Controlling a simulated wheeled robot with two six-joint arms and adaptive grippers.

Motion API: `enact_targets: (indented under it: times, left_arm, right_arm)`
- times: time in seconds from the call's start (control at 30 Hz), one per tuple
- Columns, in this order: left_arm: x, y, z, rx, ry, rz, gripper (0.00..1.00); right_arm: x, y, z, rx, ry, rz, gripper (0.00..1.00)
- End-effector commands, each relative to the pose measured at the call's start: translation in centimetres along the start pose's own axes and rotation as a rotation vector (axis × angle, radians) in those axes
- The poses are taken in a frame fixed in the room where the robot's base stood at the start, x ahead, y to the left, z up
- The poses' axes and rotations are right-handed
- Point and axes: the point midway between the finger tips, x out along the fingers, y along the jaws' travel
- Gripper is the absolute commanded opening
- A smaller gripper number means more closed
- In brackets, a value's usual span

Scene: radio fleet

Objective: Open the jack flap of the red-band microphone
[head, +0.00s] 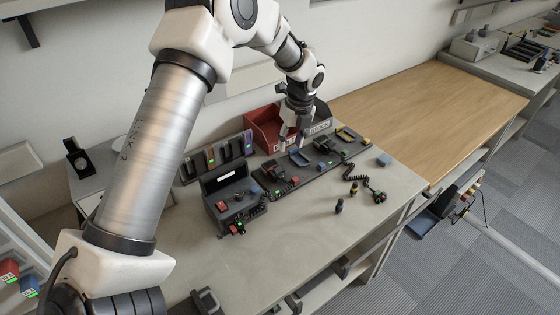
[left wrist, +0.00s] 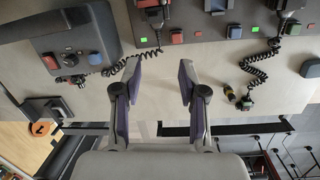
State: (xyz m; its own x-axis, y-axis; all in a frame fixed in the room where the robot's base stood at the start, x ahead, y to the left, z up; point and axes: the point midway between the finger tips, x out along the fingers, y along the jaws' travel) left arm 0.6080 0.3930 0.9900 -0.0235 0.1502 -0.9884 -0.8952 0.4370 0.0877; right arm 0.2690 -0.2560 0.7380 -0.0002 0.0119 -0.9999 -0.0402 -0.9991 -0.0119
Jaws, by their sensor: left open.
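My left gripper (head: 291,143) is open and empty above the dark charging strip on the bench. Its two spread fingers also show in the left wrist view (left wrist: 158,78), with nothing between them but bare bench. One hand microphone (head: 237,228) on a coiled cord lies at the front of the black radio box (head: 239,181). Another microphone (head: 377,196) lies on the open bench to the right, at the end of a coiled cord (head: 354,177). The bands and jack flaps are too small to tell, so I cannot say which microphone is red-banded. My right gripper is out of view.
The dark strip (head: 317,164) carries radios and small coloured blocks. Red and grey bins (head: 262,131) stand behind it. The front of the bench is mostly clear.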

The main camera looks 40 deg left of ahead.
Motion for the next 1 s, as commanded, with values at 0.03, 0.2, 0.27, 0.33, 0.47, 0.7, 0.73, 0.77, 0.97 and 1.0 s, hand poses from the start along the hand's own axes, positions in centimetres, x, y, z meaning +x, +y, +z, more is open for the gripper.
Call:
enact_targets:
  times: [0.03,0.2,0.27,0.33,0.47,0.7,0.73,0.77,0.97,1.0]
  left_arm:
    - [0.8,0.3,1.5,-0.077,0.065,-0.044,0.42]
    - [2.7,1.8,3.6,-0.180,0.131,-0.077,0.42]
    - [3.3,1.9,3.5,-0.180,0.133,-0.074,0.42]
    - [4.2,1.8,3.3,-0.178,0.131,-0.074,0.42]
    - [6.8,1.6,3.0,-0.178,0.131,-0.072,0.42]
    - [10.0,1.2,2.6,-0.177,0.129,-0.076,0.42]
    - [10.1,1.2,2.6,-0.177,0.128,-0.077,0.42]
    - [10.2,1.2,2.6,-0.177,0.128,-0.077,0.42]
    - [10.3,1.2,2.6,-0.177,0.129,-0.077,0.35]
    - [10.3,1.2,2.6,-0.177,0.129,-0.077,0.20]
  right_arm:
    - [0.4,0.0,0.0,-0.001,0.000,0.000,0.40]
    - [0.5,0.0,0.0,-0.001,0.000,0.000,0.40]
    - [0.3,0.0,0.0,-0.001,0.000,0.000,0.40]
    - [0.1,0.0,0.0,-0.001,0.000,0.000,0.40]
    - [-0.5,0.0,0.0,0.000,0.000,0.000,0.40]
    - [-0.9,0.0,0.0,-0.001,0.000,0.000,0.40]
    - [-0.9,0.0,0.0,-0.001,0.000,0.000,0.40]
    - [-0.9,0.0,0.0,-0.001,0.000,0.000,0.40]
    - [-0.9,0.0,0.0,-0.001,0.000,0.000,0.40]
    - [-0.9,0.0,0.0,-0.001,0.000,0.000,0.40]
